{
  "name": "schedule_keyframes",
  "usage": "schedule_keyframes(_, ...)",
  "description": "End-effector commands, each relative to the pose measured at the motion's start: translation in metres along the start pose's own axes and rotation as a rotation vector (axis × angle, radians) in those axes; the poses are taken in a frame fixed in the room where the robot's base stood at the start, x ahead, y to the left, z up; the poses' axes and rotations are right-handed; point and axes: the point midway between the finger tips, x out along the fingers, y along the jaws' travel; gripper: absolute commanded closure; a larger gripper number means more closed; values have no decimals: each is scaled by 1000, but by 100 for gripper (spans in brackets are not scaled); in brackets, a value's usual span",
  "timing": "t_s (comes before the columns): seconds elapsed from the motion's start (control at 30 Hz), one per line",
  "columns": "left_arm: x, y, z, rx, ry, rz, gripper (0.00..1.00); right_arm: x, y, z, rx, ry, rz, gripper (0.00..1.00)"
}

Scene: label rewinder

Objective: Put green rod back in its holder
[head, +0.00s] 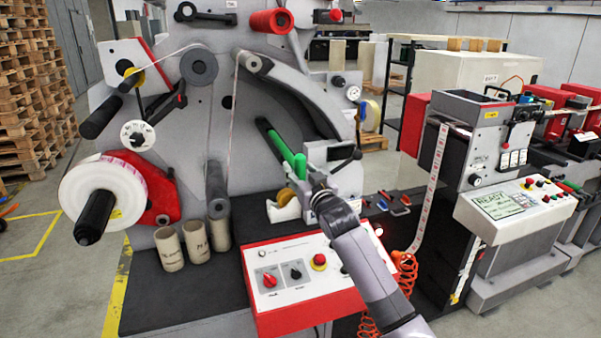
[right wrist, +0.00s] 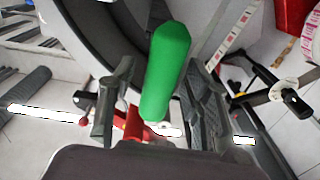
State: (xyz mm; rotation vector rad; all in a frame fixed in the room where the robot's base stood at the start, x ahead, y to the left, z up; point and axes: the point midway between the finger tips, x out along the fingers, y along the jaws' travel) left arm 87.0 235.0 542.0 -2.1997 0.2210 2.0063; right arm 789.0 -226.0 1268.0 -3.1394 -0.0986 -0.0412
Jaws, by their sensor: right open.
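The green rod (head: 284,149) shows in the head view at the middle of the machine, slanting from upper left down to my right gripper (head: 305,182). A dark bar lies along its upper left side; I cannot tell whether they touch. In the right wrist view the rod (right wrist: 166,70) points up and away, between the two spread fingers of my right gripper (right wrist: 158,80). The fingers are open, with gaps showing on both sides of the rod. The rod's lower end is close to the palm. I cannot make out its holder for certain. My left gripper is out of view.
A red-edged control box (head: 305,297) stands below my right arm. A tape dispenser (head: 283,208) sits just left of the gripper. Cardboard cores (head: 169,250) stand on the dark bench to the left. A large label roll (head: 135,190) is mounted farther left.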

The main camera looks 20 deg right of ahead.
Motion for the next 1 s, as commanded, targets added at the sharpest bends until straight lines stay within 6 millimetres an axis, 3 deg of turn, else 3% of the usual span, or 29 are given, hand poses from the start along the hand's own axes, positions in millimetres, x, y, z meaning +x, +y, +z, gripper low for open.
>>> schedule_keyframes(0.27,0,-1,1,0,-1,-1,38,0,0,2,0,-3,0,53)
schedule_keyframes(0.43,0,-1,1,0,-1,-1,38,-11,0,2,0,-3,0,53)
schedule_keyframes(1.0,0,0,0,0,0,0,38,-110,0,1,0,-1,0,53)
